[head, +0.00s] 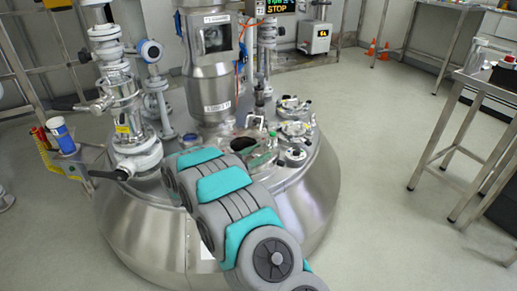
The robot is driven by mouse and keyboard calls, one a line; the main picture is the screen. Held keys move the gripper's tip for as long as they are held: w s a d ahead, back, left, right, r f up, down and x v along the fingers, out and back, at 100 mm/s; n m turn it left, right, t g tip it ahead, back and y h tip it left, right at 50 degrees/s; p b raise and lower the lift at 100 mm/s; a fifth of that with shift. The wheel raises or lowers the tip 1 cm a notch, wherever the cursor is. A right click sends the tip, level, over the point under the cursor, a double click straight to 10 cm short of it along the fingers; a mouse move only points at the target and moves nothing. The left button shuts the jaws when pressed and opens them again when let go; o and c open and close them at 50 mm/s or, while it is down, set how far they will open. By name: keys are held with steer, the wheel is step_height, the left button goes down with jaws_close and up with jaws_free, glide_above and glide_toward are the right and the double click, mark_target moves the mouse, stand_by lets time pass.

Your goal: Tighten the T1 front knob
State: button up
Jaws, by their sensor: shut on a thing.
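The steel reactor (135,225) with a domed top stands in the middle of the head view. A label on its upper column (212,70) seems to start with T1, but it is small. An open-looking round port (243,143) with a dark inside and clear parts around it sits on the dome top. Small fittings (295,154) stand to its right. I cannot single out the front knob; my grey and teal arm covers the dome's front. The arm reaches over the dome from the lower right. My gripper is hidden behind the arm's own links.
A valve assembly (128,110) with a black lever rises at the dome's left. A side shelf with a blue and white can (61,135) stands left of it. A steel table (480,85) is at the right. A display reading STOP (277,7) hangs behind. Floor between is clear.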

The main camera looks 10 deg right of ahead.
steer(key=shift+w+r+g, duration=0.1)
steer(key=shift+r+g, duration=0.1)
steer(key=shift+g, duration=0.1)
steer(key=o, duration=1.4)
steer(key=shift+f, duration=0.1)
steer(key=shift+c, duration=0.2)
steer(key=shift+a, duration=0.1)
steer(key=v, duration=0.7)
steer(key=shift+s+a+b, duration=0.25)
steer(key=shift+b, duration=0.2)
steer(key=shift+f, duration=0.1)
